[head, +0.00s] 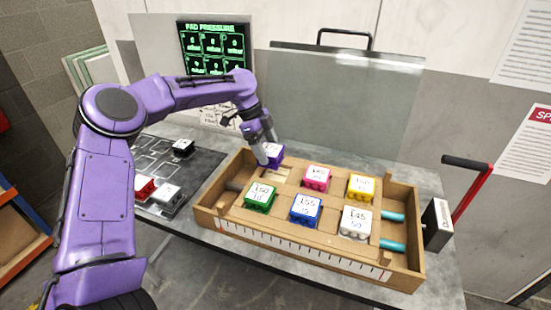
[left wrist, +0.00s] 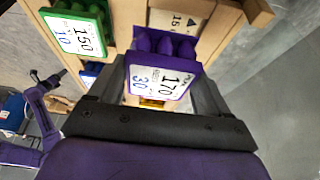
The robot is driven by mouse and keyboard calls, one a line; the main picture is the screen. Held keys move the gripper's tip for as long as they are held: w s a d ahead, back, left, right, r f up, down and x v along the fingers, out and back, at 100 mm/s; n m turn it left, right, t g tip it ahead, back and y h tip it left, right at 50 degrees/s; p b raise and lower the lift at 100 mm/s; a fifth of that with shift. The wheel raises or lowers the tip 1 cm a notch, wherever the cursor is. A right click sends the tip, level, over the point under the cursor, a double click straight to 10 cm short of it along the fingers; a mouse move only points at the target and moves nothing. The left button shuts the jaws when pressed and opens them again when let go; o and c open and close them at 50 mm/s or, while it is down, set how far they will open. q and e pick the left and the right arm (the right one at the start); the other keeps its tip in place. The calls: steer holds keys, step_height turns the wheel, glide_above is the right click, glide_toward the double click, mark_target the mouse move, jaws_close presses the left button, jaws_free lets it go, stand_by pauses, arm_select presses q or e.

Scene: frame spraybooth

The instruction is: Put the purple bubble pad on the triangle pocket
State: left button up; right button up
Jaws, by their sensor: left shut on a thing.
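The purple bubble pad (head: 272,155) has a white top label, which reads 170 and 30 in the left wrist view (left wrist: 163,82). My left gripper (head: 268,148) is shut on it, over the back left corner of the wooden tray (head: 300,248). I cannot tell whether the pad touches the tray. A dark mat (head: 150,155) with pale outlined pockets lies at the left.
The tray holds a green pad (head: 260,195), a pink pad (head: 317,177), a yellow pad (head: 361,187), a blue pad (head: 306,210) and a white pad (head: 355,221). The mat bears a black pad (head: 183,148), a red pad (head: 144,187) and a grey pad (head: 167,196). A clear panel (head: 345,100) stands behind.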

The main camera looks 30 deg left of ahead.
mark_target(271, 146)
arm_select(q)
steer(key=w+f, duration=0.1)
steer(key=w+d+f, duration=0.1)
steer(key=shift+f, duration=0.3)
steer(key=f+p, duration=0.2)
steer(key=f, duration=0.1)
steer(key=shift+s+d, duration=0.2)
steer(key=shift+w+f, duration=0.25)
steer(key=shift+f, duration=0.05)
steer(key=o, duration=1)
steer(key=shift+s, duration=0.1)
steer(key=shift+r, duration=0.15)
steer(key=shift+a+r, duration=0.25)
steer(key=shift+r, duration=0.1)
steer(key=b+v, duration=0.1)
steer(key=v, duration=1)
steer(key=shift+s+a+b, duration=0.1)
steer(key=shift+b, duration=0.2)
